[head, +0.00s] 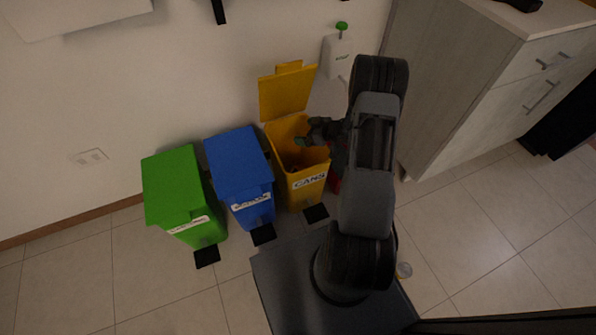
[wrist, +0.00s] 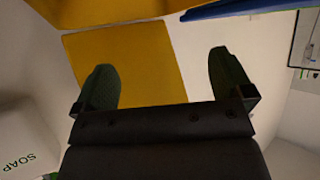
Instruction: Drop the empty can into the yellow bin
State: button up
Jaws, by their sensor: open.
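The yellow bin (head: 308,188), labelled CANS, stands on the floor with its lid (head: 287,92) raised against the wall. My gripper (head: 302,141) is over the bin's opening, reaching in from the right. In the wrist view my gripper (wrist: 165,72) has its two dark green fingers spread wide, with nothing between them and a yellow panel (wrist: 130,65) of the bin beyond. A small dark reddish patch shows inside the bin; I cannot tell whether it is the can. No can is clearly visible in either view.
A blue bin (head: 240,175) and a green bin (head: 175,188), both closed, stand left of the yellow bin. A white soap dispenser (head: 338,55) is behind it. A cabinet (head: 470,90) stands at right. Floor at left is clear.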

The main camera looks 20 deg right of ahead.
jog(key=p+v, duration=0.3)
jog(key=v, duration=0.8)
jog(key=shift+s+d, duration=0.15)
jog(key=shift+s, duration=0.15)
jog(key=shift+r, duration=0.1)
